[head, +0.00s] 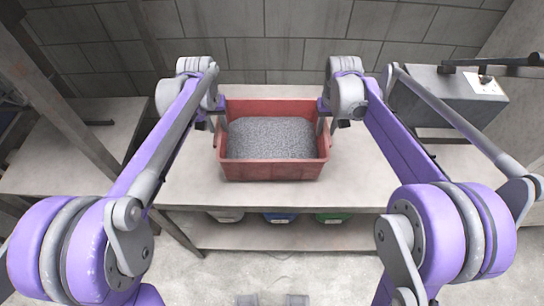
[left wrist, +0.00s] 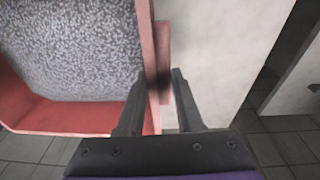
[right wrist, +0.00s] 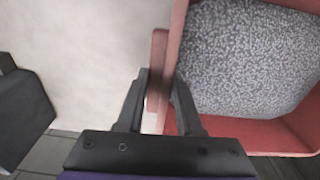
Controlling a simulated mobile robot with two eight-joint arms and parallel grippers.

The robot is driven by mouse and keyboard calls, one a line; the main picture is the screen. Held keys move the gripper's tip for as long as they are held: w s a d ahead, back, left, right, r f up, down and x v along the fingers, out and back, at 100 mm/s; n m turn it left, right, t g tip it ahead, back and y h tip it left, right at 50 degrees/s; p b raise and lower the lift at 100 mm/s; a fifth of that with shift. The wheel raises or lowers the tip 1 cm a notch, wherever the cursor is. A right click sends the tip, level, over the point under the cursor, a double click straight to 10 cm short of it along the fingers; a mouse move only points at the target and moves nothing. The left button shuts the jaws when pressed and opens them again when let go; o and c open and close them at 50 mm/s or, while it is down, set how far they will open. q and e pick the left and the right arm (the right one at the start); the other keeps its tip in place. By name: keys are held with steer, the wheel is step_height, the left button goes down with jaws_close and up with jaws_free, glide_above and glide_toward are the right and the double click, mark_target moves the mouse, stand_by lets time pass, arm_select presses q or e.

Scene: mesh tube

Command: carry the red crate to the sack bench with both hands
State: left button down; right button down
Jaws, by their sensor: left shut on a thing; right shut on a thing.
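The red crate (head: 273,170) stands level at the middle of the pale bench (head: 185,185), filled with a grey speckled load (head: 270,138). In the head view I cannot tell whether its base touches the bench top. My left gripper (head: 217,122) is shut on the crate's left rim; in the left wrist view its fingers (left wrist: 158,92) straddle the red wall (left wrist: 150,60). My right gripper (head: 326,118) is shut on the right rim; in the right wrist view its fingers (right wrist: 160,90) straddle the red wall (right wrist: 178,40). The sack bench cannot be made out for certain.
A grey metal box (head: 445,95) stands on the right. Another pale table (head: 75,150) is at the left beside a wooden post (head: 60,105). A lower shelf (head: 300,235) under the bench holds several coloured bins (head: 332,218). A block wall (head: 270,35) closes the back.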

arm_select(q)
steer(key=shift+a+f, duration=0.1)
steer(key=shift+f, duration=0.6)
arm_select(e)
steer(key=shift+d+f, duration=0.15)
steer(key=shift+f, duration=0.6)
arm_select(q)
steer(key=c, duration=0.9)
jaws_free()
arm_select(e)
steer(key=c, duration=0.9)
jaws_free()
steer(key=shift+f, duration=0.1)
arm_select(q)
steer(key=o, duration=0.3)
arm_select(e)
steer(key=o, duration=0.3)
arm_select(q)
steer(key=shift+o, duration=0.2)
arm_select(e)
steer(key=shift+o, duration=0.2)
arm_select(q)
step_height(320, 180, up, 12)
steer(key=s, duration=0.2)
steer(key=shift+f, duration=0.15)
arm_select(e)
step_height(320, 180, up, 12)
steer(key=s, duration=0.1)
